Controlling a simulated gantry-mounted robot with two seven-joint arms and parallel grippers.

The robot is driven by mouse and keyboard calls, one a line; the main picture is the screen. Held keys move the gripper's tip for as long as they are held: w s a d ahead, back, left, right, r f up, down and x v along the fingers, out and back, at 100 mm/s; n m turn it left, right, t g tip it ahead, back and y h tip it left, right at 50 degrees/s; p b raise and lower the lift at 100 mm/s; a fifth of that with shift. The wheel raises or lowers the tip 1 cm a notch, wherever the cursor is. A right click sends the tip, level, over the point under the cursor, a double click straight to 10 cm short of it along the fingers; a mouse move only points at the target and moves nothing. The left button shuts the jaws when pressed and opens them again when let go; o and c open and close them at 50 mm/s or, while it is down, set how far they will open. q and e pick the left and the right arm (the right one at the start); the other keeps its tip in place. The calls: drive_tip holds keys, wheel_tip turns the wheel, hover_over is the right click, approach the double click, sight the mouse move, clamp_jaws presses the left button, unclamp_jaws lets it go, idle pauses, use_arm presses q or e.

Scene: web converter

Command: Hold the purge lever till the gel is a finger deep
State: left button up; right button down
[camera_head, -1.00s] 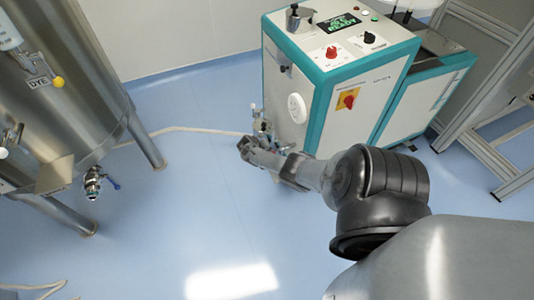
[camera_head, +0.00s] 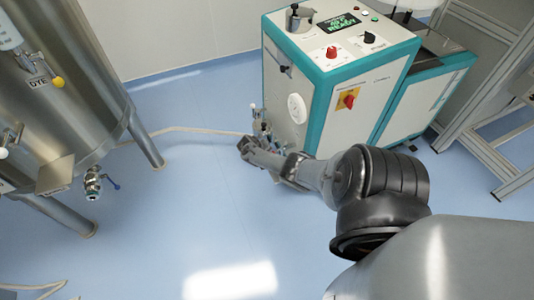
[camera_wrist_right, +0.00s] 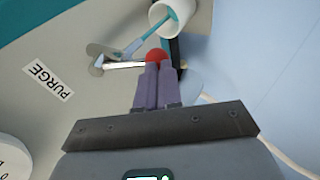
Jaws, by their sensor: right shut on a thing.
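The purge lever's red knob (camera_wrist_right: 156,56) is between the closed fingertips of my right gripper (camera_wrist_right: 158,72) in the right wrist view. A pale metal lever rod (camera_wrist_right: 120,65) runs left from the knob, beside the PURGE label (camera_wrist_right: 48,82). A white cup (camera_wrist_right: 190,6) stands just beyond the knob. A teal strand, apparently gel, runs from the outlet area into the cup. The gel depth is too small to read. In the head view my right gripper (camera_head: 250,147) is at the low front corner of the white and teal machine (camera_head: 340,110). My left gripper is out of view.
The machine has a display (camera_head: 337,22), knobs and a red switch (camera_head: 348,101). A steel tank (camera_head: 70,70) with a DYE label and a blue-handled valve (camera_head: 95,183) stands at left. A hose crosses the blue floor, which is otherwise open between them.

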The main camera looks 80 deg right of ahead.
drive_tip(key=shift+s+a+f, duration=0.1)
drive_tip(key=shift+s+f, duration=0.1)
drive_tip(key=p+v, duration=1.1)
drive_tip(key=v, duration=0.3)
drive_tip(key=shift+r, duration=0.4)
drive_tip(key=shift+s, duration=0.1)
drive_tip(key=shift+s, duration=0.1)
